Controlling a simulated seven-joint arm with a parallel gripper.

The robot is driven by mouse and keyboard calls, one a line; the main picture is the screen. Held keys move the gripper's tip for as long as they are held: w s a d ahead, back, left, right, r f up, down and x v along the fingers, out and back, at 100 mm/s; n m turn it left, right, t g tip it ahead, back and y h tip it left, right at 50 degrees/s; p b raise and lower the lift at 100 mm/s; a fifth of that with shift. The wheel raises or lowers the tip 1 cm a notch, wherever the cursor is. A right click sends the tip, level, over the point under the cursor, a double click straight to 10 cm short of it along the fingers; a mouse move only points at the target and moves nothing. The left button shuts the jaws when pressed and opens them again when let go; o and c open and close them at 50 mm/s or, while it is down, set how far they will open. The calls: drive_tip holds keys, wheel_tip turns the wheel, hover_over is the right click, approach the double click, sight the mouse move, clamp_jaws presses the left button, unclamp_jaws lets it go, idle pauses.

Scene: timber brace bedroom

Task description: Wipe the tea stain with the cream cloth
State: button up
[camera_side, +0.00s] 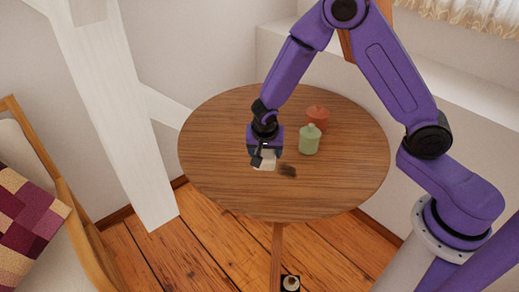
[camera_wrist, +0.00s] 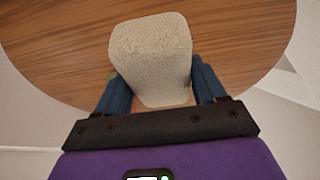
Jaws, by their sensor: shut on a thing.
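The cream cloth (camera_wrist: 150,55) is a thick, rough-textured pad between the two blue fingers of my gripper (camera_wrist: 162,90) in the wrist view. In the side view, my gripper (camera_side: 262,158) points down over the round wooden table, shut on the cloth (camera_side: 264,163). I cannot tell whether the cloth touches the tabletop. The dark brown tea stain (camera_side: 287,170) lies on the table just right of the cloth. The stain does not show in the wrist view.
A green lidded jar (camera_side: 309,140) and a terracotta pot (camera_side: 317,116) stand right of my gripper on the round table (camera_side: 220,150). The table's left and front areas are clear. A white timber brace (camera_side: 115,110) rises left of the table.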

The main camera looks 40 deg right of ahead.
drive_tip(key=o, duration=0.3)
drive_tip(key=shift+d, duration=0.1)
drive_tip(key=shift+c, duration=0.4)
